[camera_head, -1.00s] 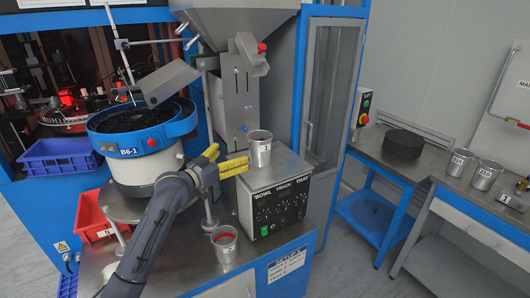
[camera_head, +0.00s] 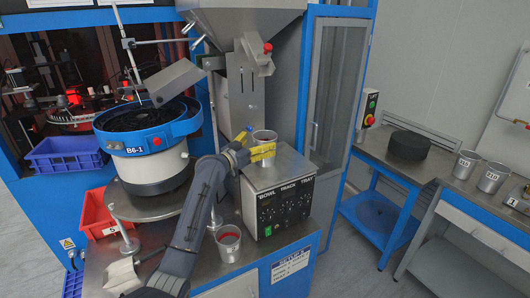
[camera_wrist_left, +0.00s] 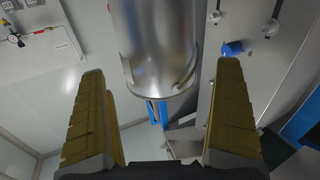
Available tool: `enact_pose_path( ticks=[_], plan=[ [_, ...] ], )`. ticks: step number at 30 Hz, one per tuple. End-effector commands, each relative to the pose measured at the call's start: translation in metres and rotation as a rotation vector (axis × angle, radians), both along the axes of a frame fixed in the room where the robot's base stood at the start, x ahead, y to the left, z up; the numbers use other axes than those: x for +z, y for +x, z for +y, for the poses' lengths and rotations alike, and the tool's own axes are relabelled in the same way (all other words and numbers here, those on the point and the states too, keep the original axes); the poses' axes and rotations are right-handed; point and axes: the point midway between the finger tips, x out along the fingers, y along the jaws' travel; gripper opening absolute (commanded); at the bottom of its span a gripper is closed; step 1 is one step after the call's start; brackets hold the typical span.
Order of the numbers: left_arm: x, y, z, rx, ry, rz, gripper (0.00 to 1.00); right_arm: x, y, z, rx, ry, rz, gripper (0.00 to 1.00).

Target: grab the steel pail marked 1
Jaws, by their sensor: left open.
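A steel pail (camera_head: 264,136) stands upright on top of the grey control box below the hopper. Its front is partly hidden by my left gripper (camera_head: 252,146), so I cannot read its mark now. The yellow fingers are open, one on the near side of the pail and one towards its left. In the left wrist view the shiny pail (camera_wrist_left: 158,45) shows between the two open fingers (camera_wrist_left: 160,78), with a visible gap on both sides. My right gripper is not in view.
The control box (camera_head: 284,200) carries knobs and a label. Two marked pails (camera_head: 466,164) (camera_head: 492,175) stand on the right bench near a black round block (camera_head: 405,144). The bowl feeder (camera_head: 150,150) is at left.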

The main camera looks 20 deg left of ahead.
Motion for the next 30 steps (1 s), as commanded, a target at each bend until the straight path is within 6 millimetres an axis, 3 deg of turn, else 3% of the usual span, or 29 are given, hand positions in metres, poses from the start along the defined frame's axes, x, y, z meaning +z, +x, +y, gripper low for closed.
enact_pose_path(
  ticks=[9, 20, 30],
  plan=[
    [0.000, 0.031, -0.013, 0.000, -0.001, -0.001, 1.00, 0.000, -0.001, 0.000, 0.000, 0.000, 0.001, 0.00],
    [0.000, 0.035, -0.015, 0.000, 0.000, 0.000, 0.99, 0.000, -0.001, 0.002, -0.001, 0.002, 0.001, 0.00],
    [-0.001, 0.035, -0.014, 0.000, 0.000, 0.000, 0.59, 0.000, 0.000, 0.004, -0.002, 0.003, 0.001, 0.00]
  ],
)
